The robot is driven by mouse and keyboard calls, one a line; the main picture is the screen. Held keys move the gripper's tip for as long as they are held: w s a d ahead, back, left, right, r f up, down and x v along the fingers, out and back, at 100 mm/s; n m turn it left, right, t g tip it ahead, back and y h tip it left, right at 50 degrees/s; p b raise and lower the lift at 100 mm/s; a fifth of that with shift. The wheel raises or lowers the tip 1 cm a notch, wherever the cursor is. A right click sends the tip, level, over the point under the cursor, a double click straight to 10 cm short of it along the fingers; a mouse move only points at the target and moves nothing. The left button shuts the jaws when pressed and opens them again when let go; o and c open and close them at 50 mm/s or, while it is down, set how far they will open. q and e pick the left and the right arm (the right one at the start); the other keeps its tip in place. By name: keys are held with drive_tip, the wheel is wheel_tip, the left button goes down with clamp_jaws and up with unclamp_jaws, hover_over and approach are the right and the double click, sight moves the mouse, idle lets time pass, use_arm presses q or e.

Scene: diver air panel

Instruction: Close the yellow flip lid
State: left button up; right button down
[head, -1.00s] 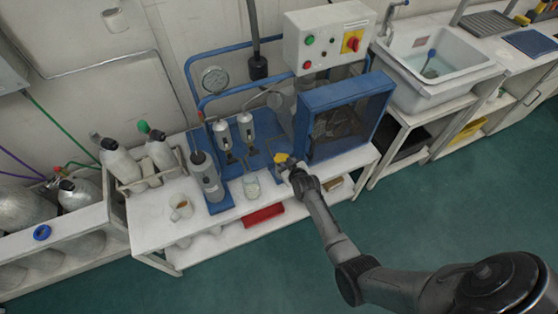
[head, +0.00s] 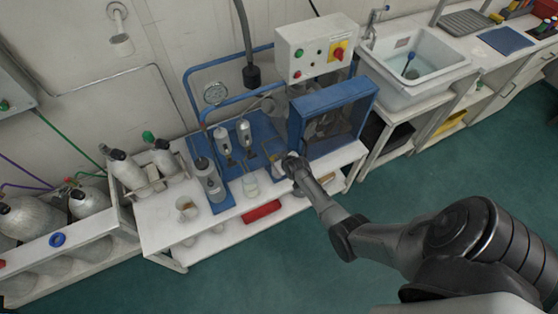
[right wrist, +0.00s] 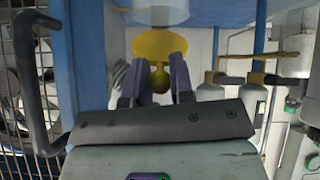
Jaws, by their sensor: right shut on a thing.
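In the head view my right gripper (head: 289,161) is at the front of the blue panel base, left of the blue-framed box (head: 334,108). Little of the lid shows there, so its exact angle is hard to tell. My left gripper is not in view.
A clear glass jar (head: 250,188) and a beige cup (head: 186,208) stand on the white bench (head: 160,230) to the left. Grey cylinders (head: 208,180) stand on the blue base. A red item (head: 262,211) lies on the lower shelf. The floor in front is clear.

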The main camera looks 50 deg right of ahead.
drive_tip(key=shift+w, duration=0.1)
drive_tip(key=c, duration=1.3)
unclamp_jaws()
drive_tip(key=shift+d, duration=0.1)
drive_tip(key=o, duration=0.3)
drive_tip(key=shift+w+r, duration=0.1)
drive_tip(key=shift+w, duration=0.1)
drive_tip(key=shift+s, duration=0.15)
drive_tip(key=shift+s+a+r+p, duration=0.2)
drive_tip(key=shift+s+r+p, duration=0.15)
drive_tip(key=shift+r, duration=0.1)
drive_tip(key=shift+p+v, duration=1.95)
drive_tip(key=shift+v, duration=4.35)
drive_tip(key=shift+a+f, duration=0.1)
